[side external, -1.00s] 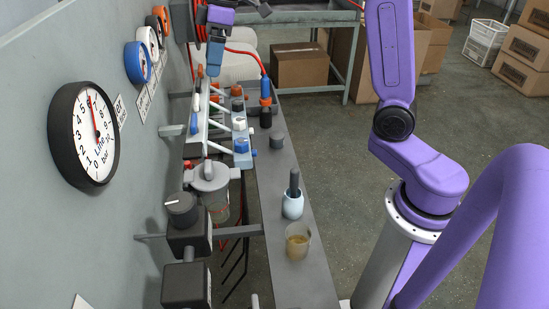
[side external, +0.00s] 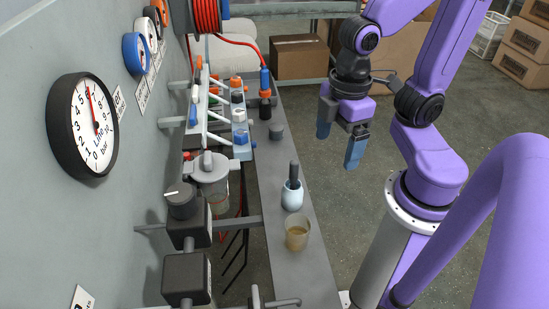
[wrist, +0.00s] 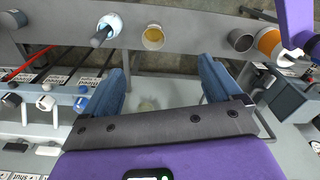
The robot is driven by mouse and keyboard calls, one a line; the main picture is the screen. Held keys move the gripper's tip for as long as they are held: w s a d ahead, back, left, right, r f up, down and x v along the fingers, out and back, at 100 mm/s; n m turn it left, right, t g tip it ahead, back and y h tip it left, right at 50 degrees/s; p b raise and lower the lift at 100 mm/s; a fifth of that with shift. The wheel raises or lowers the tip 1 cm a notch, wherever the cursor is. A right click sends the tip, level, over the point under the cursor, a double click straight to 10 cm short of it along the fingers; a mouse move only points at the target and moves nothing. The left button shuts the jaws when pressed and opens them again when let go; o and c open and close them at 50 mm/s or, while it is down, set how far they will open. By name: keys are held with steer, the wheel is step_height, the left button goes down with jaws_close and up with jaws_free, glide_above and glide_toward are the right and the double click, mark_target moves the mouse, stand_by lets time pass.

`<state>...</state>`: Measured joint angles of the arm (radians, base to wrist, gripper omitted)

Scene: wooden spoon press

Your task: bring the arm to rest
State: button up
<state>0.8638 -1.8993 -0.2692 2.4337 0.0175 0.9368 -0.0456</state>
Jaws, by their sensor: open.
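My gripper (side external: 340,135) is open and empty. In the side external view it hangs in the air to the right of the narrow grey bench, over the floor, with its blue fingers pointing down. In the wrist view the two blue fingers (wrist: 163,88) are wide apart with nothing between them. My purple arm folds back above its base, clear of the bench.
On the grey bench (side external: 285,265) stand a light blue pot (side external: 292,196) with a dark handle and a cup of brownish liquid (side external: 297,234). A valve manifold (side external: 240,135), a pressure gauge (side external: 84,125) and a red hose reel (side external: 207,15) are at the left.

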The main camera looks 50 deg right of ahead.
steer(key=shift+s+d+f, duration=0.3)
steer(key=shift+s+d, duration=0.05)
steer(key=shift+s, duration=0.15)
steer(key=shift+s+d+f, duration=0.25)
steer(key=shift+s+d, duration=0.05)
steer(key=shift+s, duration=0.15)
